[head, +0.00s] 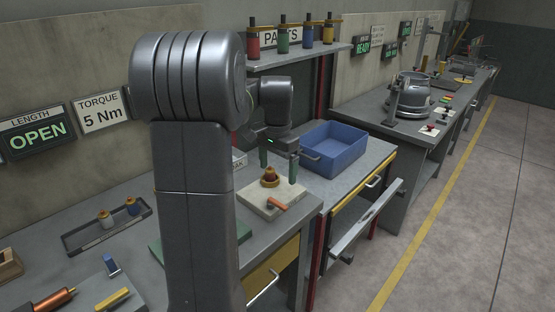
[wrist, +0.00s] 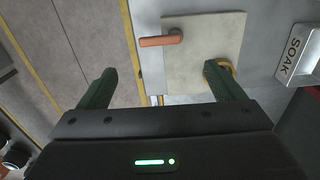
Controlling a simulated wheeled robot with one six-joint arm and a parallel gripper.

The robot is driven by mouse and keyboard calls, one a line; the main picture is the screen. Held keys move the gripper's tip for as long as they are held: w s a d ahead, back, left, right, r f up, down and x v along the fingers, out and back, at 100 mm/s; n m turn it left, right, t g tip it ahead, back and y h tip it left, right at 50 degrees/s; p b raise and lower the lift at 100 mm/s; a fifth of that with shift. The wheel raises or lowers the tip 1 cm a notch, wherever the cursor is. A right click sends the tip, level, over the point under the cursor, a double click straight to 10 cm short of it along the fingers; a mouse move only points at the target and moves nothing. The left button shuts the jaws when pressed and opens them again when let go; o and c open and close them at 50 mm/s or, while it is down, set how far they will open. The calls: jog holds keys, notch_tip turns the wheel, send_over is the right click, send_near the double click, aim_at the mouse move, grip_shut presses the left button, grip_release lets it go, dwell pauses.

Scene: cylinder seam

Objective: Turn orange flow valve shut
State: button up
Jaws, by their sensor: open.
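The orange valve handle (head: 278,203) is a short lever on a pale square plate (head: 257,205) on the bench. In the wrist view the lever (wrist: 158,41) points left from a small dark pivot, near the plate's left edge. My gripper (head: 278,173) is open and empty, with two green fingers, above the plate. In the wrist view my gripper (wrist: 159,69) has the lever ahead of and between its fingertips, apart from both. A brass ring (wrist: 233,68) is partly hidden behind the right finger. The head view shows this ring under a reddish-brown knob (head: 270,172).
A blue bin (head: 334,148) stands right of the plate. A tray with small bottles (head: 107,226) lies at left. A SOAK sign (wrist: 298,54) is right of the plate. My arm hides part of the bench.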

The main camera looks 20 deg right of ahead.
aim_at(277, 202)
jog(key=shift+r, duration=1.55)
jog(key=shift+f, duration=0.15)
notch_tip(277, 202, down, 14)
jog(key=shift+r+p, duration=0.15)
jog(key=shift+p, duration=0.2)
jog(key=shift+r, duration=0.15)
jog(key=shift+f, duration=0.2)
jog(key=n, duration=0.3)
jog(key=d+n, duration=0.1)
jog(key=shift+w+r+n, duration=0.1)
jog(key=shift+w+n, duration=0.2)
jog(key=n, duration=0.3)
jog(key=w+n, duration=0.1)
jog(key=shift+d+n+p, duration=0.3)
jog(key=shift+p, duration=0.1)
jog(key=n, duration=0.2)
jog(key=w+n, duration=0.1)
jog(key=n, duration=0.1)
jog(key=shift+d+n, duration=0.1)
jog(key=shift+n, duration=0.2)
jog(key=shift+w+n+p, duration=0.25)
jog(key=shift+w+n, duration=0.05)
jog(key=shift+n, duration=0.75)
jog(key=shift+w+n+p, duration=0.2)
jog(key=shift+w+n, duration=0.05)
jog(key=shift+n, duration=0.8)
